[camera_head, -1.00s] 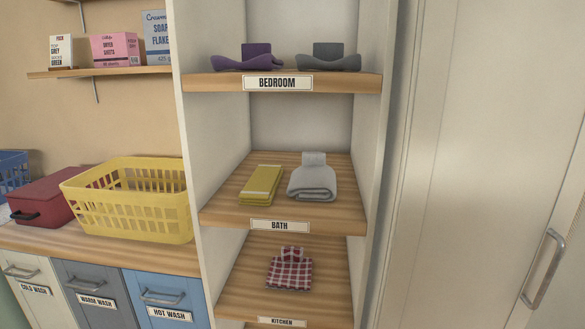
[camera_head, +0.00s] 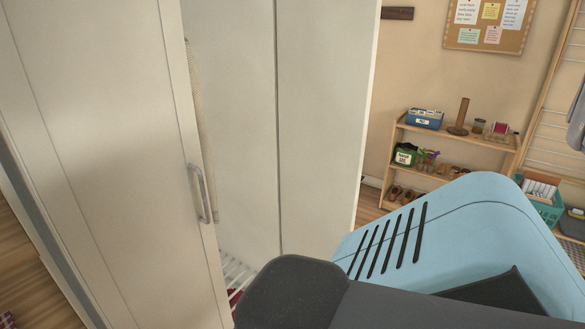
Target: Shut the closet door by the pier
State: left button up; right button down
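A tall white closet door (camera_head: 110,150) with a metal bar handle (camera_head: 200,193) fills the left of the head view. It stands open, with a gap along its handle edge. Through the gap I see a strip of pale hanging cloth (camera_head: 203,140) and white slats (camera_head: 237,274) low down with something red by them. Right of the gap are white panels (camera_head: 325,110) with a dark vertical seam; I cannot tell which of them is the pier. My light blue and dark grey arm links cover the lower right. Neither gripper shows.
A wooden shelf rack (camera_head: 398,150) with boxes, jars and shoes stands against the far wall under a cork board (camera_head: 490,22). A teal basket (camera_head: 546,208) is at the right. Wood floor shows at the lower left.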

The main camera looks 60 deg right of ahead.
aim_at(327, 49)
jog(key=k+l+z, duration=0.1)
jog(key=l, duration=1.75)
jog(key=k+l+z, duration=0.1)
jog(key=l, duration=1.8)
jog(key=k, duration=0.05)
